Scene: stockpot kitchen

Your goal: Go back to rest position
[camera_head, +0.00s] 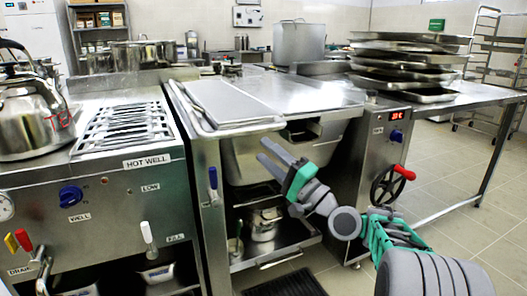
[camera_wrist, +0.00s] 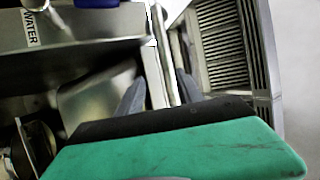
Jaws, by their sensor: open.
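My gripper (camera_head: 273,163) is open and empty in the head view. It is held in front of the steel bratt pan unit (camera_head: 245,153), with its grey fingers pointing up and left. In the wrist view, the dark fingertips of my gripper (camera_wrist: 158,92) stand apart on either side of a pale upright bar or edge. I cannot tell whether they touch it. My arm reaches in from the lower right of the head view.
A small pot (camera_head: 264,226) stands on the open shelf below. A red-handled wheel (camera_head: 389,186) is close right of my gripper. Stacked trays (camera_head: 408,62) and a kettle (camera_head: 32,118) are on the counters. Tiled floor (camera_head: 465,200) is free at the right.

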